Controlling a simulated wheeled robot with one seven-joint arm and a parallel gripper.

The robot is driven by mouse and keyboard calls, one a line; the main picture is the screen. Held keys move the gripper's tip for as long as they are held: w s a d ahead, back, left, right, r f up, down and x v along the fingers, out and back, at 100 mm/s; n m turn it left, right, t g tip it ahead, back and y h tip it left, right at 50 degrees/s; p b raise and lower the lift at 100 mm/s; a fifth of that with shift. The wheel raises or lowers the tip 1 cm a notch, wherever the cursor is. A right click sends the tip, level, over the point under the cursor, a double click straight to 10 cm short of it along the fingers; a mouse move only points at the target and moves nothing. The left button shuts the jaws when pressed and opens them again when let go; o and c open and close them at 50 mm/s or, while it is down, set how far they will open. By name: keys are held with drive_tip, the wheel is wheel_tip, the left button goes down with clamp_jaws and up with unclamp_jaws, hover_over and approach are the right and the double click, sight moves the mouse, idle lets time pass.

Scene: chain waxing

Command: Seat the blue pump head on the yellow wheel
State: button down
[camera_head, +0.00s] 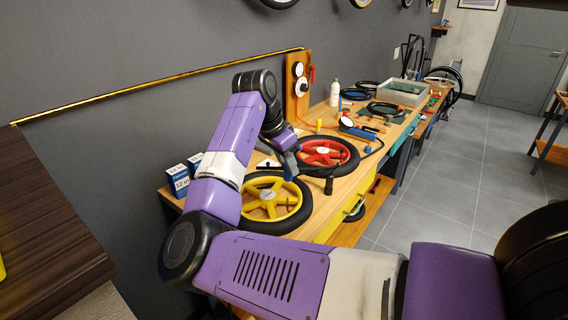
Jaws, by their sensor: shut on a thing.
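The yellow wheel (268,199) lies flat on the wooden bench, with a black tyre around its yellow spokes. My gripper (291,170) points down over the far right rim of this wheel, beside the red wheel. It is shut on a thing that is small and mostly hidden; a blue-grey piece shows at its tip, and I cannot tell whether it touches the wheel. A blue tool with a round white gauge (346,122) lies on the bench beyond the red wheel. I cannot tell whether that tool is the blue pump head. My arm hides part of the yellow wheel.
The red wheel (324,154) lies close behind the yellow one. A black cylinder (329,185) stands near the bench's front edge. Blue-and-white boxes (178,180) stand at the wall side. A wooden panel with dials (298,86) rises behind. Grey floor (440,195) lies open to the right.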

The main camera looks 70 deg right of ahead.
sight(286, 180)
drive_tip(key=shift+f+b, duration=2.3)
drive_tip(key=shift+f, duration=0.9)
drive_tip(key=shift+p, duration=0.65)
drive_tip(key=shift+f+b, duration=0.35)
drive_tip(key=shift+f, duration=0.6)
drive_tip(key=c, duration=1.1)
unclamp_jaws()
drive_tip(key=shift+c, duration=0.2)
